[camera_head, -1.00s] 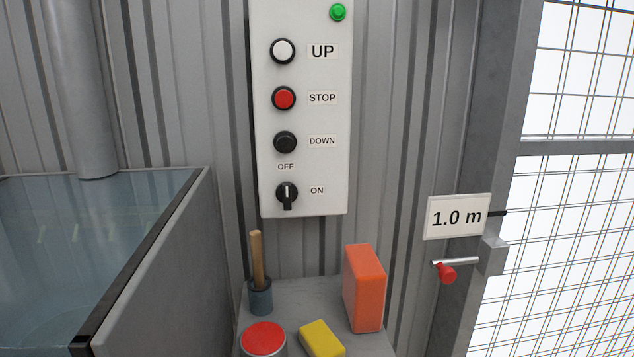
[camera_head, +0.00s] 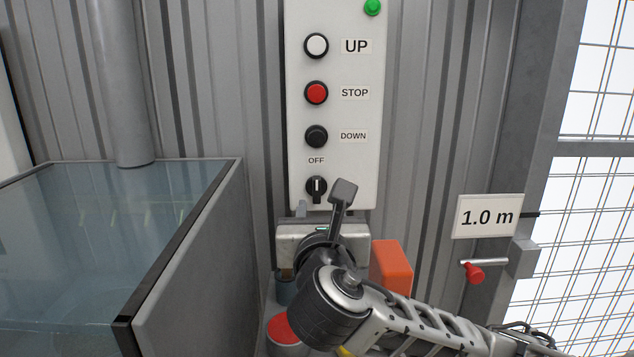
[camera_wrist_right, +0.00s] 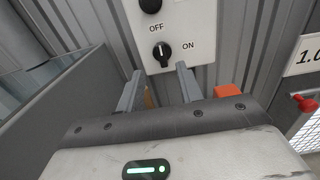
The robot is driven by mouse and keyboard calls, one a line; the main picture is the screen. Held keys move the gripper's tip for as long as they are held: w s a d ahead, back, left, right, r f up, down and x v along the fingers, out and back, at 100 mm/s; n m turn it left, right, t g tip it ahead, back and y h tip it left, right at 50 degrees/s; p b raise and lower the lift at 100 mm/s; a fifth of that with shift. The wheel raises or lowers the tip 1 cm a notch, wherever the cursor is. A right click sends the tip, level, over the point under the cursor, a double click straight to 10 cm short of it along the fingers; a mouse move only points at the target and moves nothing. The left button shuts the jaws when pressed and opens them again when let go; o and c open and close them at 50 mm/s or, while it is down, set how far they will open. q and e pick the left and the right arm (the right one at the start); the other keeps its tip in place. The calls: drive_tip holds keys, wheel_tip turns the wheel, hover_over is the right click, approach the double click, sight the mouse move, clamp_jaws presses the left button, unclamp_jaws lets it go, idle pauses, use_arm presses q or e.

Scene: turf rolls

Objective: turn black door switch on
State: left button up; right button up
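The black door switch (camera_head: 316,187) is a round rotary knob low on the white control panel (camera_head: 298,120). Its white mark is upright, toward the OFF label above; the ON label shows to its right in the right wrist view, where the switch (camera_wrist_right: 162,52) is in full sight. My right gripper (camera_head: 318,208) is just below and in front of the switch. In the right wrist view its two fingers (camera_wrist_right: 159,86) are apart with nothing between them, and the switch lies beyond their tips. My left gripper is out of view.
Above the switch are the DOWN (camera_head: 316,136), STOP (camera_head: 316,93) and UP (camera_head: 316,46) buttons. An orange block (camera_head: 393,266) and a red-topped can (camera_head: 284,330) are below. A glass-topped box (camera_head: 120,240) is left; a red-knobbed handle (camera_head: 475,273) is right.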

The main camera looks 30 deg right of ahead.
sight(317, 180)
drive_tip(key=x, duration=1.2)
drive_tip(key=shift+w, duration=0.3)
clamp_jaws()
